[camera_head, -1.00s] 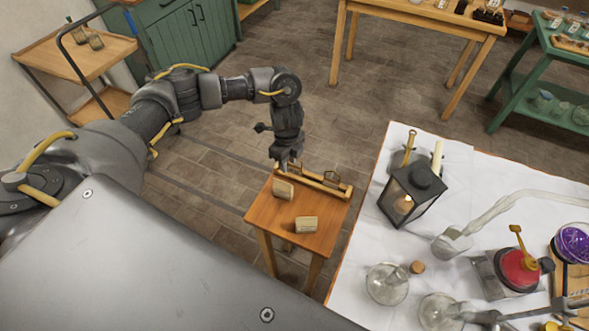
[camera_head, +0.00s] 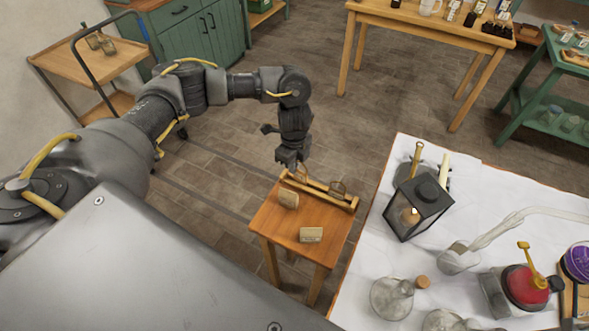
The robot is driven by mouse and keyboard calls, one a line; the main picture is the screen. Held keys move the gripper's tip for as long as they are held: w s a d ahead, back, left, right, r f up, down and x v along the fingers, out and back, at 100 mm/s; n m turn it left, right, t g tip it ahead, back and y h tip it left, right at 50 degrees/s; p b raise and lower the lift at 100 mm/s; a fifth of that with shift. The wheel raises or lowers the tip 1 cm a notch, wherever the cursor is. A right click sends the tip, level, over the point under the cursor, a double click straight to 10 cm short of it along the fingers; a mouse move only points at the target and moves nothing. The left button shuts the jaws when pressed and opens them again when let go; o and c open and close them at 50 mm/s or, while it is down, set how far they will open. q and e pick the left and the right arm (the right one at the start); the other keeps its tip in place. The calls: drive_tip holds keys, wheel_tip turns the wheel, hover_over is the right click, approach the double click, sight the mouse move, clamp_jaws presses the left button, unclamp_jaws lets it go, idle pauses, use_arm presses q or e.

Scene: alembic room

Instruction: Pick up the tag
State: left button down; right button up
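Two small pale wooden blocks that look like tags are on the small wooden stool (camera_head: 272,224). One tag (camera_head: 288,200) stands tilted near the rack, and the other tag (camera_head: 311,235) is nearer the front, with faint markings. I cannot tell which one the task means. My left gripper (camera_head: 291,166) points down above the stool's back left edge, just behind the tilted tag. It looks apart from both tags. Its fingertips are small and dark, so its opening is unclear. My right gripper is not in view.
A wooden rack (camera_head: 326,194) with dark wire loops runs along the stool's back edge, close to my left gripper. A white-covered table (camera_head: 350,294) with a black lantern (camera_head: 417,207) and glass flasks stands to the right. Open floor lies behind the stool.

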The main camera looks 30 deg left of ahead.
use_arm(q)
drive_tip(key=s+d+r, duration=1)
drive_tip(key=shift+r, duration=0.2)
